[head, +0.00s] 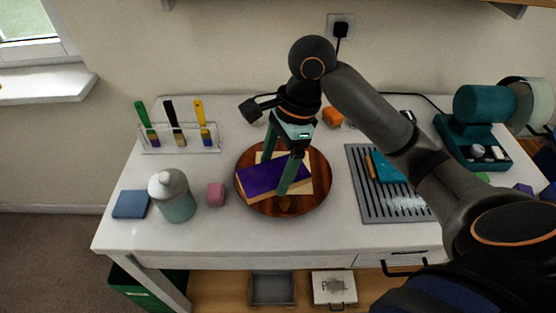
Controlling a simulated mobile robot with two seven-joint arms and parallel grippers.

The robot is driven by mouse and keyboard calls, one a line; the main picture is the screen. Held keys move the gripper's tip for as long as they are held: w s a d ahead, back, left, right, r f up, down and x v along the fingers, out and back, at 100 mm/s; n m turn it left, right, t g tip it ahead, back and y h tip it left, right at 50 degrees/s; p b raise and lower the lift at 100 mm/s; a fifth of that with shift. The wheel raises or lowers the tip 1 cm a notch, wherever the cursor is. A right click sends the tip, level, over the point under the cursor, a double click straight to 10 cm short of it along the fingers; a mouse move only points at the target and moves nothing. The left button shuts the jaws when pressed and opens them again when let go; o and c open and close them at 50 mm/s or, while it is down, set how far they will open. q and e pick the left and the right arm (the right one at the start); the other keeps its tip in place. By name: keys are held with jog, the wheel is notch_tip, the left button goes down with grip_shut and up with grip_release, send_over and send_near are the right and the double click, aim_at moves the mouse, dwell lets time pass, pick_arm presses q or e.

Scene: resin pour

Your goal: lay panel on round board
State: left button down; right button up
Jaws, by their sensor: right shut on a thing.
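The round board (312,203) is dark reddish-brown wood and lies in the middle of the white table. A purple-topped panel (258,181) with a pale wooden edge is over the board, slightly tilted in the picture. A pale tan square piece (304,181) shows partly from under the panel. My right gripper (277,174) comes down from above, with one finger on the far side and one on the near side of the panel, shut on it. I cannot tell whether the panel touches what is below. My left gripper is not in view.
A grey jar (175,201), a blue square (131,204) and a pink block (216,194) stand left of the board. A brush rack (181,144) is behind them. A grey slatted mat (379,207) lies to the right, and a teal machine (477,142) stands at the far right.

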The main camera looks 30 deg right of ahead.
jog(key=w+d+f, duration=0.7)
jog(key=w+f, duration=0.1)
jog(key=shift+w+d, duration=0.2)
jog(key=shift+d, duration=0.15)
jog(key=shift+w+d+f, duration=0.3)
jog(key=shift+w+f, duration=0.05)
jog(key=shift+f, duration=0.15)
jog(key=shift+w+d+f, duration=0.1)
jog(key=shift+w+f, duration=0.05)
jog(key=shift+f, duration=1.6)
jog(key=shift+f, duration=0.15)
jog(key=o, duration=1.2)
jog(key=shift+c, duration=0.2)
jog(key=v, duration=1.2)
